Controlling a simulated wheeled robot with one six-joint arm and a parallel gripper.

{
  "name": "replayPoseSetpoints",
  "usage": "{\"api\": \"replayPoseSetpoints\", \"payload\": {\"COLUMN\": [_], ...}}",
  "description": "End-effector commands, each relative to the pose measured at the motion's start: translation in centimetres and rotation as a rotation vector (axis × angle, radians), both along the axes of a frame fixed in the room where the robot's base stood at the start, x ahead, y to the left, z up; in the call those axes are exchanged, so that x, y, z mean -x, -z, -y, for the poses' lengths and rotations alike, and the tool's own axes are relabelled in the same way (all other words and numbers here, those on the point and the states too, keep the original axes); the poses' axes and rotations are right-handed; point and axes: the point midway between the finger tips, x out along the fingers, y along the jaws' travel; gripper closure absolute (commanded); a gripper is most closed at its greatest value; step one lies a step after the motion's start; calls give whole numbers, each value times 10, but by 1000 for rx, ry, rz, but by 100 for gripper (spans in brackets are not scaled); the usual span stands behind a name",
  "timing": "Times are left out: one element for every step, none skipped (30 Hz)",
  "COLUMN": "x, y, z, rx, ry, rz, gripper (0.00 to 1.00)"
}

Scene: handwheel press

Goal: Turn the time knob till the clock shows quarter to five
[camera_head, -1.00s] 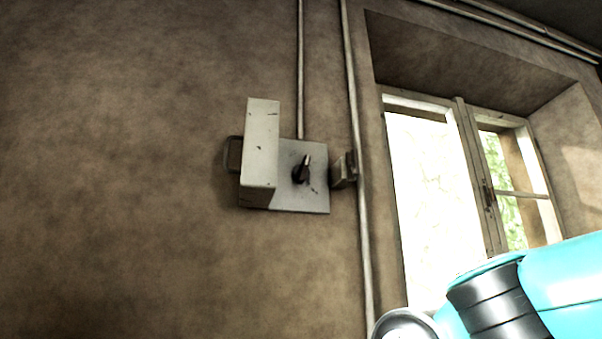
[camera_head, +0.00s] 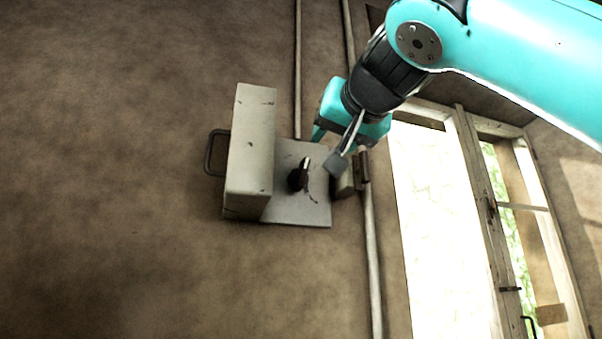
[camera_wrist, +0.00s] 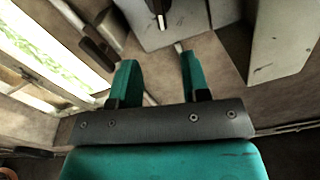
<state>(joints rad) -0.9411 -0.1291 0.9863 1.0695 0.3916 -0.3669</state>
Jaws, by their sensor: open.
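A dark knob (camera_head: 298,178) with a light pointer edge sits on a pale grey plate (camera_head: 300,212) fixed to the wall. It also shows at the top of the wrist view (camera_wrist: 157,8), partly cut off. I see no clock face or hands in either view. My gripper (camera_head: 328,148) is up and to the right of the knob, by the plate's upper right corner. In the wrist view its two teal fingers (camera_wrist: 157,62) are spread with nothing between them, and the knob is beyond their tips, not touched.
A pale box (camera_head: 250,150) stands out from the plate's left side, with a dark handle (camera_head: 214,153) on its left. A small grey box (camera_head: 348,185) with a dark lever sits right of the plate. Pipes run up the wall. A window (camera_head: 440,220) is at right. The left wall is bare.

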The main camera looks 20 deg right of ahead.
Motion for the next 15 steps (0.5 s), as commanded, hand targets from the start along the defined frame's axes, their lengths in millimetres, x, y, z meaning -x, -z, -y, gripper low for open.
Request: {"api": "replayPoseSetpoints", "payload": {"x": [-8,-13,-19,-24,-30,-36,-42,-49,-57,-63,-70,-80,-86,-93,-102], "y": [2,2,1,1,1,1,1,0,0,0,1,-1,-1,-1,-1], "z": [3,3,3,3,2,3,3,2,2,2,2,1,1,1,1], "rx": [4,4,4,4,5,4,4,5,4,5,5,5,5,5,4], "ry": [10,9,10,10,9,9,9,7,7,7,7,6,5,5,3], "rz": [-4,-4,-2,-1,-3,-4,-4,-4,-4,-5,-6,-5,-4,-5,-6], "gripper": [57,57,57,57,57,57,57,57,57,57,57,57,57,57,57]}}
